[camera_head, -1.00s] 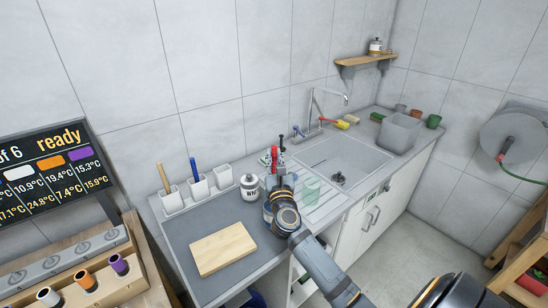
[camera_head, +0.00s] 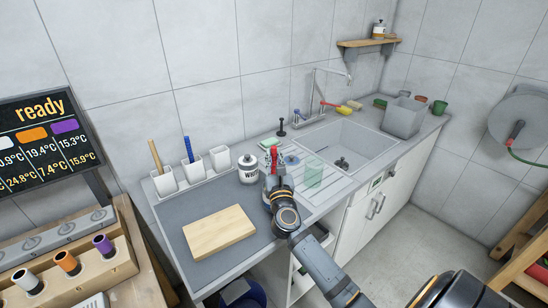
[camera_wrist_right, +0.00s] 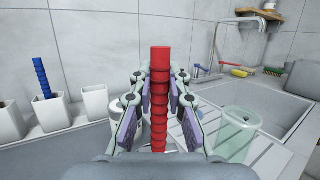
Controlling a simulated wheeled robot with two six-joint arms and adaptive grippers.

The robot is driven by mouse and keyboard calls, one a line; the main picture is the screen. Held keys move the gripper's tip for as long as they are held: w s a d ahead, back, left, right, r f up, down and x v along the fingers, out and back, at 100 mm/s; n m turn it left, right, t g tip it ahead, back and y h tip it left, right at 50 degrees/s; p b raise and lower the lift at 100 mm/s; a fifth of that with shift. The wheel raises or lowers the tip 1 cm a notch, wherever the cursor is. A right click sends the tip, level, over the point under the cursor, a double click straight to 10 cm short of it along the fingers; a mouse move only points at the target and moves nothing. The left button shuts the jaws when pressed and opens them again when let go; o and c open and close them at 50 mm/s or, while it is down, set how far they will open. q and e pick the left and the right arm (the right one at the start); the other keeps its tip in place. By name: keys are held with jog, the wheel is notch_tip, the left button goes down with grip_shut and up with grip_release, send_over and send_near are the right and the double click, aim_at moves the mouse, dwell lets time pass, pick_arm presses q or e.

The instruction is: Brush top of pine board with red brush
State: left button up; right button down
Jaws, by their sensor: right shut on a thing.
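The pine board (camera_head: 219,232) lies flat on the grey counter at the left of the sink, in the head view. My right gripper (camera_head: 273,165) is above the counter, beyond and to the right of the board. It is shut on the red brush (camera_head: 274,154). In the right wrist view, the ribbed red brush handle (camera_wrist_right: 160,85) stands upright between the two fingers (camera_wrist_right: 158,105). The bristle end is hidden behind the gripper. The board is not in the wrist view. My left gripper is not in view.
A white jar (camera_head: 248,168) stands close left of my right gripper, and a greenish clear cup (camera_head: 313,174) stands right of it. White holders (camera_head: 191,171) with a blue brush handle (camera_head: 187,149) line the wall side. The sink (camera_head: 345,143) is to the right. The board's top is clear.

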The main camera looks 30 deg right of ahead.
aim_at(274, 146)
dwell(0.4)
notch_tip(274, 146, up, 9)
jog(key=p, duration=0.8)
jog(key=shift+f, duration=0.15)
dwell(1.8)
notch_tip(274, 146, up, 4)
jog(key=p, duration=0.4)
jog(key=shift+p, duration=0.35)
jog(key=shift+f, duration=0.1)
notch_tip(274, 146, down, 9)
jog(key=b, duration=0.8)
jog(key=shift+r+b, duration=0.2)
jog(key=shift+b, duration=0.2)
jog(key=shift+r, duration=0.2)
